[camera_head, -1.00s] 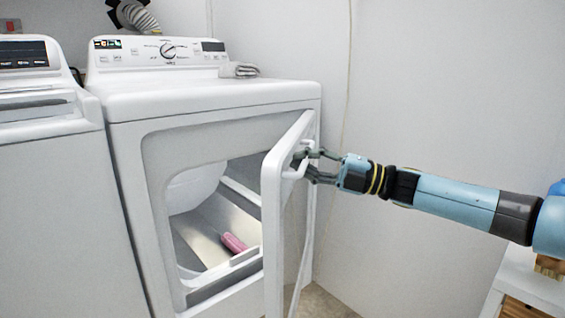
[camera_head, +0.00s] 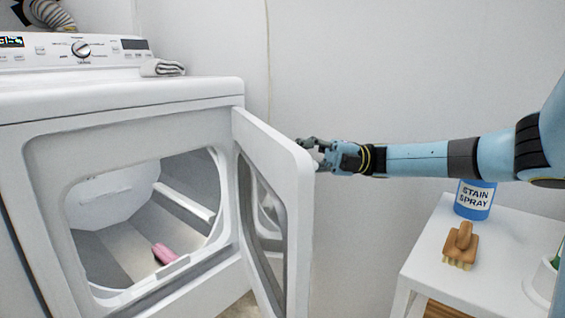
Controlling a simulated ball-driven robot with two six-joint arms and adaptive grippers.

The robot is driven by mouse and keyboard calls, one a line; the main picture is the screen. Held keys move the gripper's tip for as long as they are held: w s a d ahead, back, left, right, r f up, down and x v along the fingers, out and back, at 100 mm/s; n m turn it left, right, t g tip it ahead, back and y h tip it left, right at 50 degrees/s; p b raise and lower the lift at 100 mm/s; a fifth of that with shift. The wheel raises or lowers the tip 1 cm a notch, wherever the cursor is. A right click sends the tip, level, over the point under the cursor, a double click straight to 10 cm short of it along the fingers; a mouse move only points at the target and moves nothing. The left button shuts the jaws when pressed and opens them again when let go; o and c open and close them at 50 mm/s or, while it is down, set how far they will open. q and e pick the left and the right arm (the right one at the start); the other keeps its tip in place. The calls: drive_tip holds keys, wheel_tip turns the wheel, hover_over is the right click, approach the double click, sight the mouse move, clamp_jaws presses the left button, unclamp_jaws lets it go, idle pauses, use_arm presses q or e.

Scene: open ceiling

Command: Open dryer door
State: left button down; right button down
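The white dryer (camera_head: 110,110) stands at the left with its opening (camera_head: 145,215) facing me. Its door (camera_head: 268,150) is swung well open on the right side of the opening, showing its inner face and window. A pink item (camera_head: 165,253) lies inside the drum. My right gripper (camera_head: 312,147) is at the door's free upper edge, on its outer side. Its fingers are partly hidden behind the door, and so is the handle, so I cannot tell whether they grip it. My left gripper is not in view.
A white side table (camera_head: 435,275) at the lower right holds a blue stain spray bottle (camera_head: 475,198) and a wooden brush (camera_head: 461,245). A plain wall closes off the back.

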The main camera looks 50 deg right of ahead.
drive_tip(key=shift+s+d+f+g, duration=0.15)
drive_tip(key=shift+d+g, duration=0.15)
drive_tip(key=c, duration=1.3)
unclamp_jaws()
drive_tip(key=shift+c, duration=0.2)
drive_tip(key=r+v, duration=0.1)
drive_tip(key=v, duration=0.5)
drive_tip(key=shift+s+d+f, duration=0.25)
drive_tip(key=shift+d+f, duration=0.15)
drive_tip(key=shift+f, duration=0.05)
